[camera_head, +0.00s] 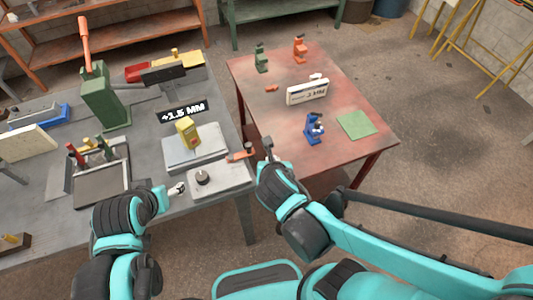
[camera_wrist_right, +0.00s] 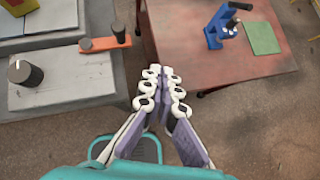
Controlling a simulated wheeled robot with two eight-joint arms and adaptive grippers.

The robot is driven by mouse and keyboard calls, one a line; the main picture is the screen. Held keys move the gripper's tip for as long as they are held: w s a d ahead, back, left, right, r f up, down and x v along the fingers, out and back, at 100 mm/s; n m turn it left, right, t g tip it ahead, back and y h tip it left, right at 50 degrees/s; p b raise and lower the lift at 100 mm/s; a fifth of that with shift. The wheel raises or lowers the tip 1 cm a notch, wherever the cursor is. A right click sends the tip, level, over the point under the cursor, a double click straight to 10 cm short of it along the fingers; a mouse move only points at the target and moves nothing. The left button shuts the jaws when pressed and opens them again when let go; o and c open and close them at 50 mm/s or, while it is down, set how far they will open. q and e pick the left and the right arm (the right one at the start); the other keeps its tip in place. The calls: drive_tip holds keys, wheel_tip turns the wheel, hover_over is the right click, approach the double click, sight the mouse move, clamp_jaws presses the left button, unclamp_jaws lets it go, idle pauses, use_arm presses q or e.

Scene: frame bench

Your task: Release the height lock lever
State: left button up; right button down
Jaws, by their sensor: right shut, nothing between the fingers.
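An orange lever (camera_head: 241,155) lies at the right edge of a grey plate on the workbench. The right wrist view shows the lever (camera_wrist_right: 108,44) flat, with a grey pivot at its left end and a dark knob at its right end, extending past the plate. My right gripper (camera_head: 267,145) is just right of the lever, apart from it. Its fingertips (camera_wrist_right: 163,75) are together and empty, over the gap between bench and red table. A dark round knob (camera_head: 202,177) sits on the same plate. My left gripper (camera_head: 177,188) is left of that plate; its finger opening is unclear.
A green press (camera_head: 103,98) stands farther back. The red table (camera_head: 275,130) at right carries a blue device (camera_head: 314,128) and a green mat (camera_head: 356,124).

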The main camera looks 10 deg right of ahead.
use_arm(q)
drive_tip(key=shift+r+p, duration=0.5)
drive_tip(key=shift+r, duration=0.25)
use_arm(e)
drive_tip(key=shift+s+d+r, duration=0.2)
drive_tip(key=shift+s+r, duration=0.25)
drive_tip(key=shift+s+d+r, duration=0.2)
drive_tip(key=shift+s+r, duration=0.2)
use_arm(q)
drive_tip(key=shift+s+d, duration=0.1)
